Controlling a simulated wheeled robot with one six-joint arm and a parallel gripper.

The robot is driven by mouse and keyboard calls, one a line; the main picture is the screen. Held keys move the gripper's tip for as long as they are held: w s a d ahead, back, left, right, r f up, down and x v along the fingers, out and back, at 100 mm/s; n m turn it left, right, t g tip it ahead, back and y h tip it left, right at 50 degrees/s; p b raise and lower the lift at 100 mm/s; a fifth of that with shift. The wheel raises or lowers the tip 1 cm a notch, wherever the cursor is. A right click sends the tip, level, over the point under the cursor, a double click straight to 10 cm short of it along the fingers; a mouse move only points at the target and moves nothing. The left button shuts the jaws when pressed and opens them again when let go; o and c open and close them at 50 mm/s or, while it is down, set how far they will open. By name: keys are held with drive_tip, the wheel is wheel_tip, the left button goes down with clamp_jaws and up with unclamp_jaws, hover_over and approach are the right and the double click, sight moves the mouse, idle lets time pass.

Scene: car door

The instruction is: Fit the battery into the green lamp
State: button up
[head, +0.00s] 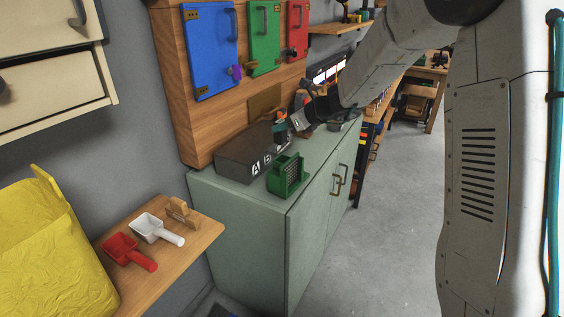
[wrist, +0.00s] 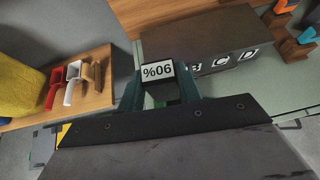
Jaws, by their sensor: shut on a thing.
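My gripper (wrist: 160,90) is shut on a dark battery (wrist: 160,90) whose white end label reads 90% upside down in the wrist view. In the head view my gripper (head: 281,132) is above the green cabinet, by the far part of a dark lettered box; the battery is too small to make out there. The green lamp (head: 287,175), a boxy body with a grille on its front, stands on the cabinet top near its front edge. It is nearer the head camera than my gripper.
The dark box (head: 238,157) lettered from A stands on the cabinet (head: 240,222) beside the lamp. A wooden shelf (head: 190,245) at left holds a red scoop (head: 127,252) and a white scoop (head: 158,228). Blue, green and red small doors hang on the panel behind. The floor at right is clear.

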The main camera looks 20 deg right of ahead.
drive_tip(key=f, duration=0.4)
drive_tip(key=d+f, duration=0.1)
drive_tip(key=f, duration=0.1)
drive_tip(key=shift+w, duration=0.2)
drive_tip(key=shift+s+f, duration=0.15)
drive_tip(key=shift+f, duration=0.9)
drive_tip(key=shift+s+f, duration=0.1)
drive_tip(key=shift+f, duration=0.95)
clamp_jaws()
drive_tip(key=o, duration=1.1)
unclamp_jaws()
drive_tip(key=shift+w+a, duration=0.1)
drive_tip(key=shift+r, duration=0.15)
drive_tip(key=shift+r, duration=0.1)
drive_tip(key=shift+d+r, duration=0.2)
drive_tip(key=shift+d, duration=0.05)
drive_tip(key=v, duration=1.1)
drive_tip(key=shift+s, duration=0.35)
